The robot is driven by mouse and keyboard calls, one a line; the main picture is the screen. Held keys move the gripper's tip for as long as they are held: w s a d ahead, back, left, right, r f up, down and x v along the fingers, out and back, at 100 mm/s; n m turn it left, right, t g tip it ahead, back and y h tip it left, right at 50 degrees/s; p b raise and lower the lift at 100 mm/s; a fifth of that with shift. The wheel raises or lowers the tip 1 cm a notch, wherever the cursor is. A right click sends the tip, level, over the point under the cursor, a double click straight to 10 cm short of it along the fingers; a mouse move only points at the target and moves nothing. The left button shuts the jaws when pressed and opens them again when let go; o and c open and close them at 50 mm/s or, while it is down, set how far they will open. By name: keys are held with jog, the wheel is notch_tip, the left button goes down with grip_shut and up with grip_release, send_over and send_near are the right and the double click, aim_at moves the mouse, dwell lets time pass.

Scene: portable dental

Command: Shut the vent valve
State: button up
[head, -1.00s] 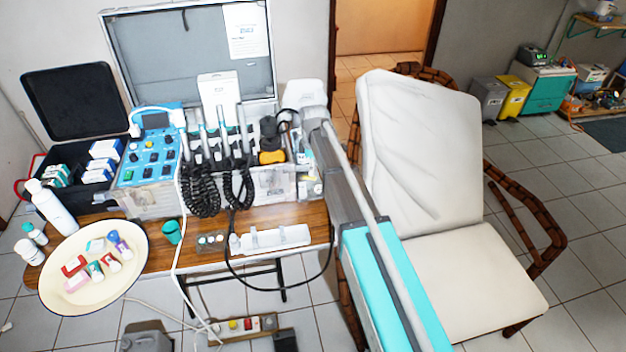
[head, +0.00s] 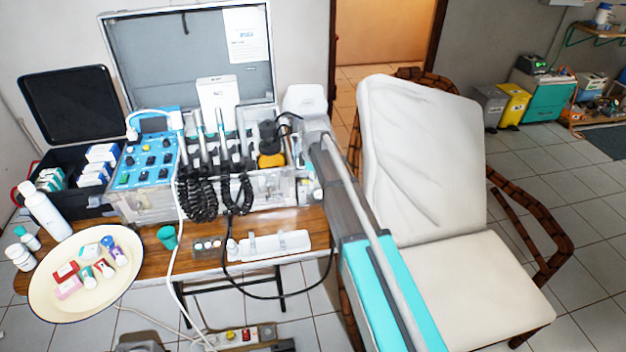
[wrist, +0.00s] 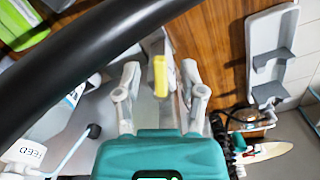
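A small yellow lever (wrist: 160,75), which looks like the vent valve's handle, shows in the wrist view. It stands between the two grey fingers of my gripper (wrist: 159,82). The fingers are spread, with a visible gap on each side of the lever; I see no contact. The valve body under the lever is mostly hidden. In the head view my arm reaches to the right end of the dental unit (head: 140,205), and it hides the lever and my fingers there.
A thick black hose (wrist: 80,60) crosses the wrist view close to the camera. A white holder (head: 268,244) lies on the wooden table (head: 205,222). Coiled black cords (head: 205,200) hang from the unit's front. A white reclining chair (head: 425,170) stands to the right.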

grip_shut()
jog(key=shift+s+m, duration=0.15)
jog(key=shift+m, duration=0.15)
jog(key=shift+s+a+m, duration=0.5)
jog(key=shift+m, duration=1.65)
jog(key=shift+s+a+m, duration=0.45)
jog(key=shift+a+m, duration=0.1)
jog(key=shift+m, duration=1.55)
jog(key=shift+s+a+m, duration=0.5)
jog(key=shift+m, duration=1.65)
